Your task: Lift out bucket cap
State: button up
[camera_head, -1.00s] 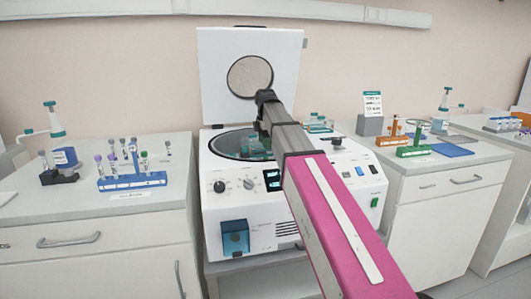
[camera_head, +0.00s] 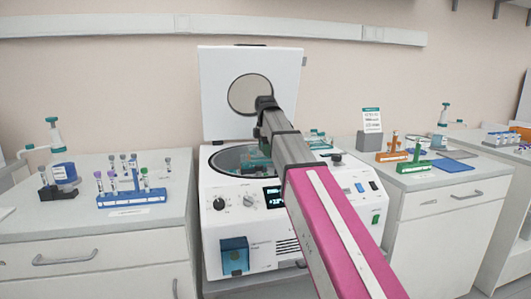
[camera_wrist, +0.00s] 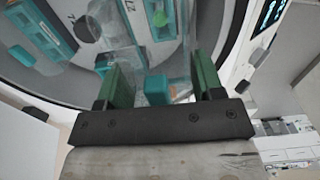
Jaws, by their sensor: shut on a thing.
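The centrifuge (camera_head: 225,217) stands in the middle of the head view with its lid (camera_head: 220,75) open. Its round bowl (camera_head: 226,158) holds teal parts. My gripper (camera_wrist: 163,80) is over the bowl; in the wrist view its two green fingers are shut on a clear bucket cap (camera_wrist: 172,62), which shows between them. A teal block (camera_wrist: 157,88) shows through or beside the cap. Other teal buckets (camera_wrist: 38,40) sit in the rotor. My arm hides the fingertips in the head view, and I cannot tell how far the cap is above its bucket.
Several teal-topped items (camera_head: 318,138) sit behind my arm. Orange (camera_head: 394,156) and green (camera_head: 413,166) racks stand on the right bench. The raised lid stands behind my arm.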

jog(key=shift+r, duration=1.7)
